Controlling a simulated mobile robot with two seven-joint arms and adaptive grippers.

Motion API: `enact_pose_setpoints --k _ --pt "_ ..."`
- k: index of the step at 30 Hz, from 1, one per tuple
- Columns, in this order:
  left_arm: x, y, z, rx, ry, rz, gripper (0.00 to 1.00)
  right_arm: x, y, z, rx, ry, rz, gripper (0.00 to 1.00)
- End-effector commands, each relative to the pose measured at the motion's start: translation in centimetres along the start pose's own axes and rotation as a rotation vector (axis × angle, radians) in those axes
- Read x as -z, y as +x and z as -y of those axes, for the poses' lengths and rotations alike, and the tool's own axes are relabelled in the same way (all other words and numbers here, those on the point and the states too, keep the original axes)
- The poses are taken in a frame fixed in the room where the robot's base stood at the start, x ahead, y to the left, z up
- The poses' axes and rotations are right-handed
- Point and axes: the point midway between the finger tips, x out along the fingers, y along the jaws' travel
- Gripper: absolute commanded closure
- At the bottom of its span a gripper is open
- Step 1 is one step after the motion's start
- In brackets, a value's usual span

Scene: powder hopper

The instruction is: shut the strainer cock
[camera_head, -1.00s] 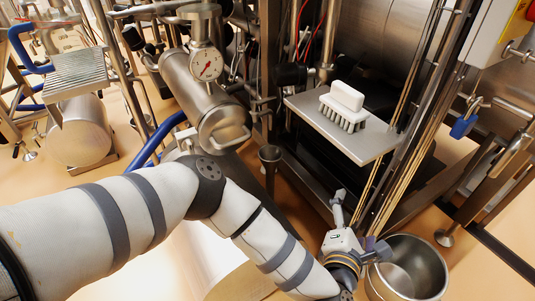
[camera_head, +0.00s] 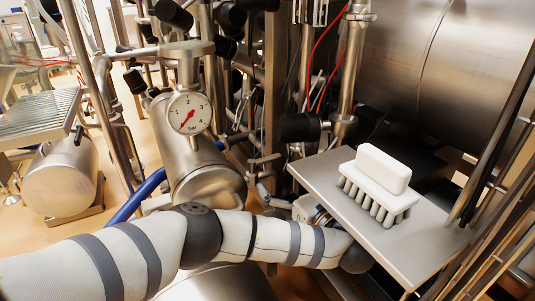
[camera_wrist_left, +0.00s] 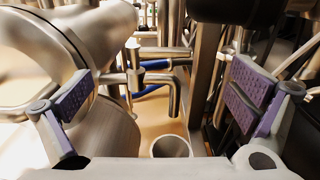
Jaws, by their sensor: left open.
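The strainer looks like the steel cylinder (camera_head: 205,170) beside the pressure gauge (camera_head: 190,113) in the head view. In the left wrist view a small steel cock (camera_wrist_left: 134,68) sits on a thin pipe that bends down into a spout (camera_wrist_left: 175,97). A level bar (camera_wrist_left: 165,52) runs beside its stem, roughly along the pipe. In the head view the cock (camera_head: 263,162) shows small, right of the cylinder. My left gripper (camera_wrist_left: 160,96) is open and empty, its purple-padded fingers apart on either side of the view. The cock is ahead between them, not touched. My right gripper is not in view.
A funnel-like cup (camera_wrist_left: 171,147) stands below the spout. Pipes and a dark upright crowd the right side. A blue hose (camera_head: 135,197) runs behind my arm.

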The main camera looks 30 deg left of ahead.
Motion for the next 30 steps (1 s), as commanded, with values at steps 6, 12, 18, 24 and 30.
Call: enact_pose_setpoints --k 6,12,18,24,30 --pt "1.4 5.6 -0.1 -0.004 0.009 -0.002 0.00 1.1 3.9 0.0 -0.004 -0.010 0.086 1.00" --pt "0.5 9.6 -0.1 -0.003 0.004 0.000 0.00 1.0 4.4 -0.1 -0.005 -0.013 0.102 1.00" --pt "0.3 10.9 0.0 0.000 0.003 0.000 0.00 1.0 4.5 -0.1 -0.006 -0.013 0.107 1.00" --pt "0.2 10.9 0.0 0.000 0.003 0.000 0.02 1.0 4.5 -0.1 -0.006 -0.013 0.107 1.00" --pt "0.2 10.8 0.0 0.000 0.003 0.000 0.48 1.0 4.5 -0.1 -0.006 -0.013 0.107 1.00"
